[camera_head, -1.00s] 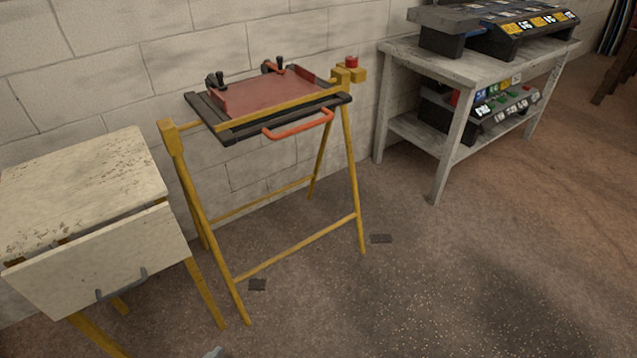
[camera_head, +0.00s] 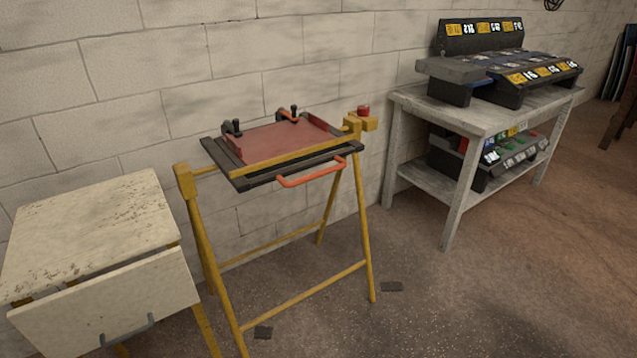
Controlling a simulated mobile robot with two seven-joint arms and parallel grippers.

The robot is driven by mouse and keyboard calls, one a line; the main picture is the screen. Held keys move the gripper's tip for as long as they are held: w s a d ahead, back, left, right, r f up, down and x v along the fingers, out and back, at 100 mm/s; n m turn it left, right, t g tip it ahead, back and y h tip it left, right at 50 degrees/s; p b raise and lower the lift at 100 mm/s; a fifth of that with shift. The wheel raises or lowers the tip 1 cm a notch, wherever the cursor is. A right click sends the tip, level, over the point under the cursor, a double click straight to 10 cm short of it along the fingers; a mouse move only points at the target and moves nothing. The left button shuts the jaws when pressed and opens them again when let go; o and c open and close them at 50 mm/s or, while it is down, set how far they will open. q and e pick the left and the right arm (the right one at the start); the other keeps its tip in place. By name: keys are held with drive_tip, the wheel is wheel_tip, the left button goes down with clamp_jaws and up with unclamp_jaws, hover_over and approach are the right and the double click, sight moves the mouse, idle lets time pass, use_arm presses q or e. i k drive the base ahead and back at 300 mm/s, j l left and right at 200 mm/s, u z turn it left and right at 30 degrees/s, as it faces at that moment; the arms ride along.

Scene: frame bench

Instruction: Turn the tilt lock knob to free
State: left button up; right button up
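A yellow frame stand (camera_head: 309,296) stands against the block wall. It carries a tilting black board (camera_head: 227,160) with a red plate (camera_head: 268,143) on top and an orange-red handle (camera_head: 312,178) along its front edge. A red knob (camera_head: 364,111) sits on a yellow block at the stand's upper right corner; it looks like the tilt lock knob. Its setting is too small to read. Two dark clamps stand at the plate's back edge. Neither of my grippers is in view.
A worn cream cabinet (camera_head: 98,228) with a front panel and dark handle stands close on the left. A grey two-tier bench (camera_head: 467,117) with labelled black bins stands on the right. The floor at front right is clear.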

sight(364, 110)
drive_tip(key=i+l+z, duration=0.5)
drive_tip(key=i, duration=0.35)
drive_tip(key=i+l+z, duration=0.2)
drive_tip(key=i, duration=0.25)
